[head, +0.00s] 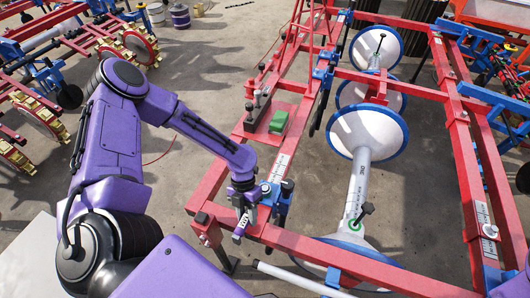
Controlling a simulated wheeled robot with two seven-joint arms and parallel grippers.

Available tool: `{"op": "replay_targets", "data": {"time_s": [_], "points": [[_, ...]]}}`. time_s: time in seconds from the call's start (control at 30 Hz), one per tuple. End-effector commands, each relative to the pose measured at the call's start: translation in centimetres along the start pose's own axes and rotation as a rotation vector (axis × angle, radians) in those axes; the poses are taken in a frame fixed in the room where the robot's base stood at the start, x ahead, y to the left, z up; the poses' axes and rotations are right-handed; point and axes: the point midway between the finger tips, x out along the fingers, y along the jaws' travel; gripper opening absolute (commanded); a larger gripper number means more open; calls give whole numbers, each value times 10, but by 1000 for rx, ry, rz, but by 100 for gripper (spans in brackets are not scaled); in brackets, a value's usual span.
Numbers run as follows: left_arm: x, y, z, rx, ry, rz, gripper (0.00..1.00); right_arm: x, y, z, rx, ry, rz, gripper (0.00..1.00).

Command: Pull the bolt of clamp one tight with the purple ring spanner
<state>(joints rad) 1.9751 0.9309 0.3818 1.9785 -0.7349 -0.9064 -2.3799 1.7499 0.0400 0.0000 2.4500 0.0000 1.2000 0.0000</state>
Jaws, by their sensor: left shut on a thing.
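My left gripper (245,207) is at the near left corner of the red frame, pointing down beside a blue clamp (277,196). It is shut on a small tool with a purple end (239,234), which I take for the purple ring spanner. The fingers hide most of it. I cannot tell whether its ring sits around the clamp's bolt. The clamp is on the red beam, just right of the gripper; its bolt is not clear. I see no mark that says which clamp is clamp one. My right gripper is out of view.
The red frame (335,246) carries white funnels (368,128) with blue rims. A red plate (259,129) with a green block (278,122) lies on the left beam. Another blue clamp (333,277) is on the near beam. Gold-wheeled machinery (128,45) stands at the left. The concrete floor between is mostly clear.

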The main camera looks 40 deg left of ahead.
Motion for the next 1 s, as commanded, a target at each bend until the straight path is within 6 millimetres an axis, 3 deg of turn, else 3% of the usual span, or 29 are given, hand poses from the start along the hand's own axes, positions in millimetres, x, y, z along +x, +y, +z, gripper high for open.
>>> {"op": "replay_targets", "data": {"time_s": [0.87,1.0], "points": [[-32,-10,-13,-1,-2,-1,0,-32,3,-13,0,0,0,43],[-46,-14,-19,-1,-2,-1,0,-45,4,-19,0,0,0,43]]}}
